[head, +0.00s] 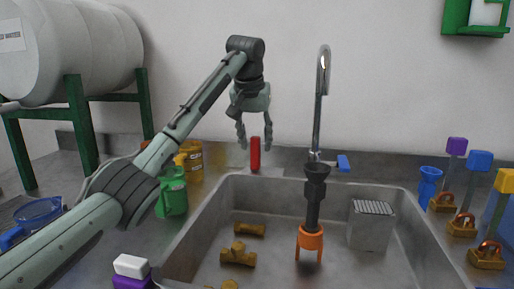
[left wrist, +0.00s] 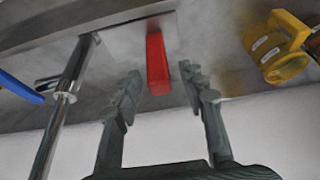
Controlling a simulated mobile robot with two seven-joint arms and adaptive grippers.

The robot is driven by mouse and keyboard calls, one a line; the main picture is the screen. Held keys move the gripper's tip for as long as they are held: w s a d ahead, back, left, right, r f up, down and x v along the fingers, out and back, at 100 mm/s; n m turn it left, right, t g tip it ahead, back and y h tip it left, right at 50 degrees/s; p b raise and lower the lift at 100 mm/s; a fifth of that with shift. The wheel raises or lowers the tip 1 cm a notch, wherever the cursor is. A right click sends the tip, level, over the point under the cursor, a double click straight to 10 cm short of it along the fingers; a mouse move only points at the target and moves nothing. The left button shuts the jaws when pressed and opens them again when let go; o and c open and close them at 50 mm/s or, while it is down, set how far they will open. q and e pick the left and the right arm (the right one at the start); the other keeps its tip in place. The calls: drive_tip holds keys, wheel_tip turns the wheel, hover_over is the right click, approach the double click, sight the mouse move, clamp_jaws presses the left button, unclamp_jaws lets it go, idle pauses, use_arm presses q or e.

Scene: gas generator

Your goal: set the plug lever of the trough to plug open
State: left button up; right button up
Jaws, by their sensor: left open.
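The plug lever is a red upright handle (head: 255,154) at the back left rim of the sink-like metal trough (head: 205,222). It also shows in the left wrist view (left wrist: 157,64), between the fingers. My left gripper (head: 255,143) is open, with its fingers pointing down on either side of the lever's upper part. In the left wrist view the left gripper (left wrist: 164,85) has a gap on both sides of the lever, and I see no contact. My right gripper is not in view.
A chrome faucet (head: 319,100) with a blue handle (head: 344,163) stands right of the lever. Yellow (head: 192,157) and green (head: 172,192) containers stand to its left. The trough holds a black-and-orange tool (head: 313,210), a grey block (head: 370,228) and brass fittings (head: 238,255).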

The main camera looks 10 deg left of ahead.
sight(257, 149)
use_arm(q)
drive_tip(key=x, duration=0.3)
drive_tip(key=shift+w+f, duration=0.1)
drive_tip(key=shift+c, duration=0.4)
drive_tip(key=c, duration=0.5)
clamp_jaws()
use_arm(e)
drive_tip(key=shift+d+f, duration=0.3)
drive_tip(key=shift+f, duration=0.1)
